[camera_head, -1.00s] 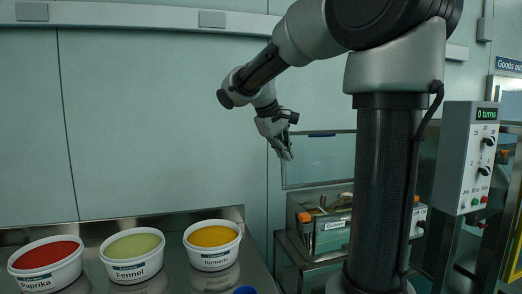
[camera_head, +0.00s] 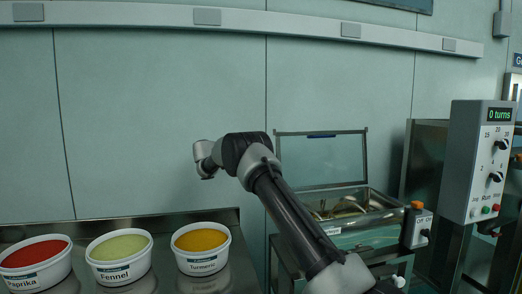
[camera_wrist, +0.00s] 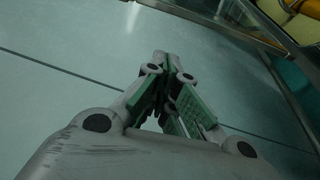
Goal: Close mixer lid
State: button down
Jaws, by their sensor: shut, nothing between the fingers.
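The mixer (camera_head: 365,237) is a steel box on the right of the head view, with pale curved mixing parts (camera_head: 345,208) in its open trough. Its lid (camera_head: 322,162), a clear panel with a thin metal frame, stands upright at the back edge. My arm crosses in front of the mixer's left side and hides part of it. My gripper (camera_wrist: 168,65) shows in the wrist view with its fingers together and nothing between them, in front of the pale wall. In the head view I cannot make out the fingers; the arm's far end lies left of the lid.
Tubs of paprika (camera_head: 34,268), fennel (camera_head: 119,258) and turmeric (camera_head: 202,250) stand on the steel bench (camera_head: 226,225) at left. A switch box (camera_head: 416,228) sits at the mixer's right. A control panel (camera_head: 478,160) reading "0 turns" stands further right.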

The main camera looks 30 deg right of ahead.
jog(key=d, duration=0.8)
jog(key=shift+s+a+r, duration=0.1)
jog(key=shift+s+a, duration=0.1)
jog(key=shift+s, duration=0.6)
jog(key=shift+s+a, duration=0.15)
jog(key=shift+s, duration=0.6)
